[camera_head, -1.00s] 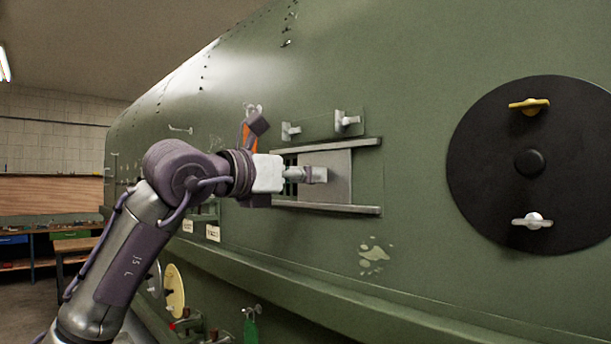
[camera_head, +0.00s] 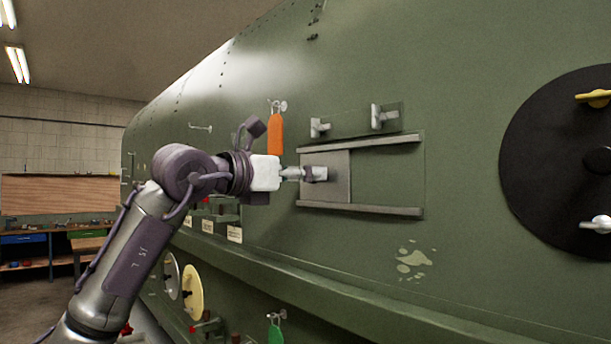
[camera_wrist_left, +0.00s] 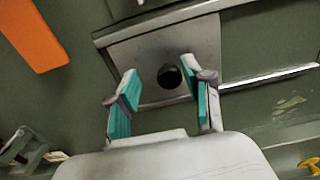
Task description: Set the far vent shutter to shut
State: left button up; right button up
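The vent shutter (camera_head: 338,181) is a grey plate on two horizontal rails on the green fuselage wall. It sits at the left end of its rails, and no grille slots show beside it. Its dark round knob (camera_wrist_left: 170,77) shows in the left wrist view. My left gripper (camera_head: 312,174) reaches the plate from the left. In the left wrist view its two teal-padded fingers (camera_wrist_left: 160,88) stand apart on either side of the knob. A gap shows on the knob's left; the right pad looks close to or touching it. My right gripper is not in view.
Two small white latches (camera_head: 348,122) sit above the upper rail. An orange tag (camera_head: 275,135) hangs left of the shutter. A large black disc (camera_head: 545,150) with handles is at the right. A ledge (camera_head: 330,262) runs below. Workbenches (camera_head: 60,240) stand far left.

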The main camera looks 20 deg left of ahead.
pick_arm(q)
jog(key=shift+d, duration=0.1)
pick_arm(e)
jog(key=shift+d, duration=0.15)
pick_arm(q)
jog(key=v, duration=1.2)
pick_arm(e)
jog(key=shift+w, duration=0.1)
pick_arm(q)
jog(key=shift+f, duration=0.1)
